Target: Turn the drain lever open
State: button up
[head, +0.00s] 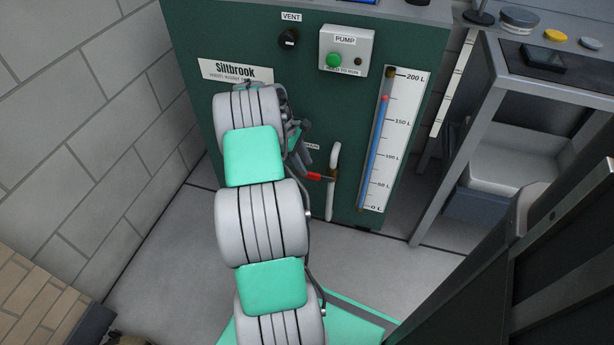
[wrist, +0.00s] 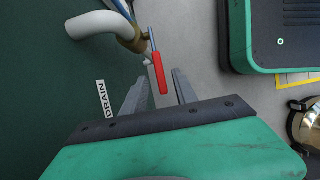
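The drain lever has a red handle (wrist: 158,73) on a thin metal stem from a brass valve (wrist: 132,40) on the white drain pipe (wrist: 92,24). In the head view the red handle (head: 314,176) points left from the pipe (head: 333,180), roughly level. My gripper (wrist: 162,82) is open, with one grey finger on each side of the handle in the wrist view. Gaps show on both sides; I cannot tell how deep the handle sits between the fingers. In the head view my arm hides most of the gripper. The DRAIN label (wrist: 102,99) is left of the fingers.
The green tank front (head: 220,30) carries a vent knob (head: 288,39), a pump box (head: 345,50) and a level gauge (head: 390,140) reading above 150 L. A bench (head: 560,85) stands at right. In the wrist view a black-and-green case (wrist: 280,35) and a brass round object (wrist: 308,125) lie at right.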

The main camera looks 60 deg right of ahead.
aim_at(316, 177)
jog(key=x, duration=0.3)
jog(key=shift+b, duration=0.4)
jog(key=shift+c, duration=0.4)
jog(key=shift+w, duration=0.1)
grip_shut()
dwell(0.5)
